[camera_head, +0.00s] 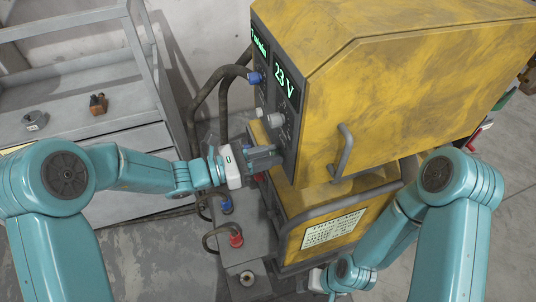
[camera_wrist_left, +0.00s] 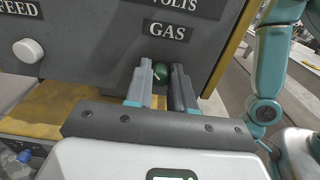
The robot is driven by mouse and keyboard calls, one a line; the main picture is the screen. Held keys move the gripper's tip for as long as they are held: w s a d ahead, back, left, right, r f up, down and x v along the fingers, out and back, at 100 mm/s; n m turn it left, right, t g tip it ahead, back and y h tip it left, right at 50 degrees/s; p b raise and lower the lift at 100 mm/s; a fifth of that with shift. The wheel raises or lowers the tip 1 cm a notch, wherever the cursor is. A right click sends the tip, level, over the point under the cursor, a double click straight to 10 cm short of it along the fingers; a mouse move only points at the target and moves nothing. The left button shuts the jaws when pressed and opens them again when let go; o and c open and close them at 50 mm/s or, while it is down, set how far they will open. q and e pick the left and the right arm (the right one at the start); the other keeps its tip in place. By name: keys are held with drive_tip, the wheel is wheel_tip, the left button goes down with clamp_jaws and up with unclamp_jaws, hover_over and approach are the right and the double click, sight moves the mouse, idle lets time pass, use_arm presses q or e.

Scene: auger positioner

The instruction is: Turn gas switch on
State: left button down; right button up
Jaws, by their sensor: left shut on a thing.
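The gas switch is a small green knob (camera_wrist_left: 161,72) below the GAS label (camera_wrist_left: 167,30) on the dark front panel of the yellow machine (camera_head: 390,80). My left gripper (camera_head: 268,158) reaches the lower part of this panel. In the left wrist view its two fingers (camera_wrist_left: 163,85) stand on either side of the green knob and are shut on it. In the head view the knob is hidden by the gripper. My right gripper's white body (camera_head: 318,280) shows low in the head view, away from the panel, and its fingers cannot be made out.
A display reading 23 V (camera_head: 286,83) and a pale knob (camera_head: 276,120) are higher on the panel. A white knob (camera_wrist_left: 28,51) sits by the FEED label. Hoses (camera_head: 197,105) hang left of the machine. A grey metal cart (camera_head: 90,65) stands at the left.

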use_arm(q)
drive_tip(key=shift+s+f+m+b, duration=0.1)
drive_tip(key=shift+m+b, duration=4.4)
drive_tip(key=shift+b, duration=2.8)
drive_tip(key=shift+f+m+b, duration=0.1)
drive_tip(key=shift+m+b, duration=4.4)
drive_tip(key=shift+b, duration=2.8)
drive_tip(key=shift+r, duration=0.1)
drive_tip(key=c, duration=1)
unclamp_jaws()
